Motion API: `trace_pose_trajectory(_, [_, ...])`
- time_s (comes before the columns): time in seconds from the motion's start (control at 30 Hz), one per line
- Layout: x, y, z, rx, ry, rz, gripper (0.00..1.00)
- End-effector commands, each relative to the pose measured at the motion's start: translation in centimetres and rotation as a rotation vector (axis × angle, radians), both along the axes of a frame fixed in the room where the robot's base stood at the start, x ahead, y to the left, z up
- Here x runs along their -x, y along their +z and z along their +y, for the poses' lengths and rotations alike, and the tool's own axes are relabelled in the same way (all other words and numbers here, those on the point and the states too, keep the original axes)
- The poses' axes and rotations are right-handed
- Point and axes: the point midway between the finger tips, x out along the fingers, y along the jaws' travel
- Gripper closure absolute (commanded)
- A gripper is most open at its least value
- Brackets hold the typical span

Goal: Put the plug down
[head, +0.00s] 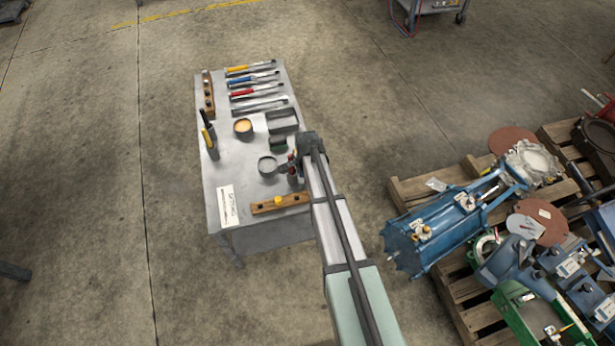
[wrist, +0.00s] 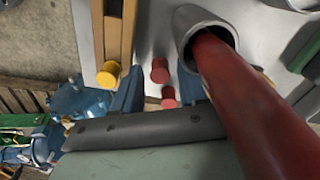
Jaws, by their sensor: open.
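Two small red plug-like pieces, one (wrist: 160,70) above the other (wrist: 168,97), show between my fingers in the wrist view. My gripper (wrist: 158,85) is open, with one blue finger on each side of them. I cannot tell whether they rest on the table or whether either finger touches them. A yellow plug (wrist: 108,73) is at the wooden rack beside the left finger; it also shows on the front rack in the head view (head: 278,201). In the head view my arm hides most of the gripper at the table's right side.
A metal cup (wrist: 192,20) with a large red handle (wrist: 250,95) rising from it stands close to the right finger. The grey table (head: 240,172) also holds a round tin (head: 243,127), a grey tray (head: 283,121) and several hand tools. Loaded pallets (head: 462,290) stand to the right.

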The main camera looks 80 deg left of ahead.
Motion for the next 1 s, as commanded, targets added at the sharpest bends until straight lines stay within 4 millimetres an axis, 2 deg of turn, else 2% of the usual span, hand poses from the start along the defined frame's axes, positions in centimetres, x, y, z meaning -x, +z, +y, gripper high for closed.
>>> trace_pose_trajectory(0.17, [0.0, 1.8, -0.1, -0.001, 0.0, -0.001, 0.58])
trace_pose_trajectory(0.6, [0.0, 9.5, 0.0, -0.001, 0.0, -0.001, 0.58])
trace_pose_trajectory(0.8, [0.0, 11.4, 0.0, 0.0, 0.0, 0.0, 0.58])
trace_pose_trajectory(1.0, [0.0, 12.0, 0.0, 0.0, 0.0, 0.0, 0.58])
